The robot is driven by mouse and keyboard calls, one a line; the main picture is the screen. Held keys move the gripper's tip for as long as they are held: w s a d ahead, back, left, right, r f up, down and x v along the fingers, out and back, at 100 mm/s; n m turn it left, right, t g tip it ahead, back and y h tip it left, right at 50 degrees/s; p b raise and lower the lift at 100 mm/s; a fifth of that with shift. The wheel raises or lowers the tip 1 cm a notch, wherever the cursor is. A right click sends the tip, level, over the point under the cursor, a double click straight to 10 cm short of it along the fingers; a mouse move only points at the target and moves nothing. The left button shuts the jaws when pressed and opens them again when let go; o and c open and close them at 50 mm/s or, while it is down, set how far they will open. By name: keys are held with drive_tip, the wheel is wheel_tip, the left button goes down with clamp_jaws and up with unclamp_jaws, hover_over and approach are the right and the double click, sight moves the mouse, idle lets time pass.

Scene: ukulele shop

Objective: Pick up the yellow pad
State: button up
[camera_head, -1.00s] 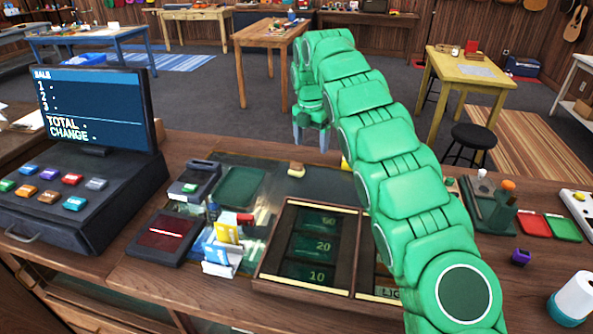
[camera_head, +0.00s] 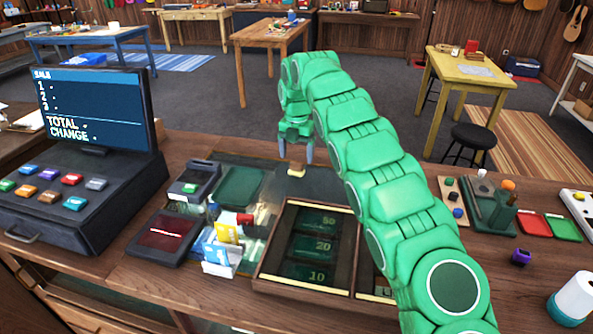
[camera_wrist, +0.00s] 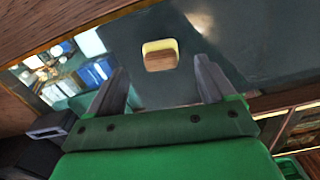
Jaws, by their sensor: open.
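A small block with a pale yellow rim and a brown wood-like top (camera_wrist: 160,55) lies on the dark green glossy counter mat. It looks like the yellow pad, though I cannot be certain. It also shows in the head view as a small tan piece (camera_head: 296,170), just below the fingertips. My gripper (camera_head: 296,154) is open and points down above it, with nothing between its fingers. In the wrist view the block lies between and slightly beyond the open fingertips (camera_wrist: 160,70); the exact height gap is unclear.
A cash tray (camera_head: 318,246) sits in front, partly hidden by my arm. A card reader (camera_head: 195,182), a holder with cards (camera_head: 222,262) and a register (camera_head: 75,205) stand left. A red pad (camera_head: 533,225) and a green pad (camera_head: 566,228) lie right.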

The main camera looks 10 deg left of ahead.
sight(297, 163)
drive_tip(key=shift+f, duration=0.1)
drive_tip(key=shift+w+f, duration=0.1)
drive_tip(key=shift+f, duration=2.4)
drive_tip(key=c, duration=1.1)
drive_tip(key=shift+r, duration=0.1)
